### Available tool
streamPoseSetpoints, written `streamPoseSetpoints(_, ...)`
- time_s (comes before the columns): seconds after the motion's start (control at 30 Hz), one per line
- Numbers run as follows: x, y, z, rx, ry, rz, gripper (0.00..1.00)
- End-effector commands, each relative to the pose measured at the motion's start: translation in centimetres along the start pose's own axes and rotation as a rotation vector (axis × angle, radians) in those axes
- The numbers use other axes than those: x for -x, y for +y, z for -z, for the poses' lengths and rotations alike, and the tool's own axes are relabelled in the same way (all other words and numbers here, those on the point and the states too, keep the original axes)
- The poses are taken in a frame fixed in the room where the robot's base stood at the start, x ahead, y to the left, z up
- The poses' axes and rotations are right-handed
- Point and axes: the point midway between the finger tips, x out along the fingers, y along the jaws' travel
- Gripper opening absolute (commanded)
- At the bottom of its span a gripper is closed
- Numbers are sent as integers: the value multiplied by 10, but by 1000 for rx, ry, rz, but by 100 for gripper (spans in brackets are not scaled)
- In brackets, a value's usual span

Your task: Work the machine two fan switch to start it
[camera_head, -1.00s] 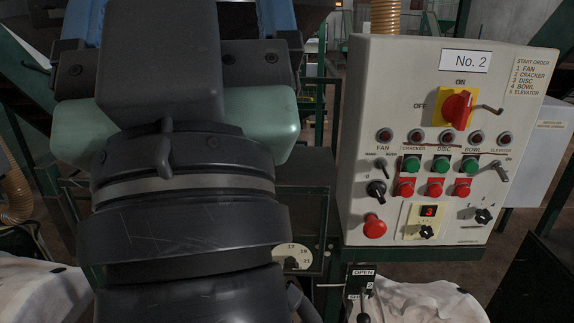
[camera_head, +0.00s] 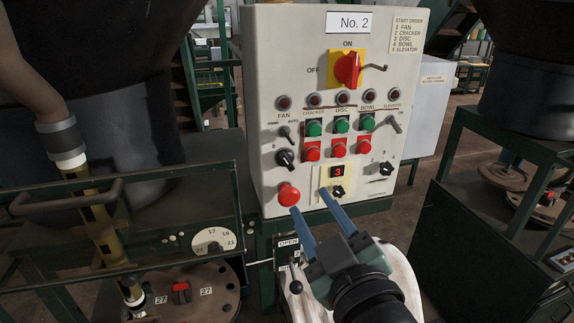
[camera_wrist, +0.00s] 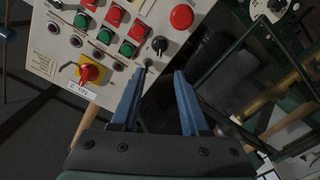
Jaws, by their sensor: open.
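The No. 2 control panel (camera_head: 268,60) is a pale upright box facing me. Under its FAN label, below a red lamp (camera_head: 283,102), are a small toggle (camera_head: 285,133) and a black rotary knob (camera_head: 285,158) with a 0 mark at its upper left. My gripper (camera_head: 311,199) has two blue fingers, spread apart with nothing between them. In the head view its fingertips appear below the knob, near the red mushroom button (camera_head: 288,195). The wrist view shows the panel upside down, with the knob (camera_wrist: 160,44) and toggle (camera_wrist: 148,65) beyond my open fingers (camera_wrist: 159,74).
A red main switch (camera_head: 347,68) with a side lever points to ON. Green and red push buttons (camera_head: 312,149) sit right of the fan controls. An OPEN-marked lever (camera_head: 295,284) and white bag (camera_head: 403,275) are below. A dark railed table (camera_head: 80,245) stands left.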

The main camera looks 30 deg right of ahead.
Motion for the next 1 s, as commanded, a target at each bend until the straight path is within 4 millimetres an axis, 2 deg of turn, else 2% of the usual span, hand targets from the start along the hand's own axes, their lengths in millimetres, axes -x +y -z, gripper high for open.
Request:
streamPoseSetpoints(0.4,-74,2,6,1,2,1,45)
streamPoseSetpoints(0.6,-103,1,5,2,3,0,45)
streamPoseSetpoints(0.8,-118,1,4,2,2,-1,45)
streamPoseSetpoints(1.0,-121,0,2,1,3,-2,45)
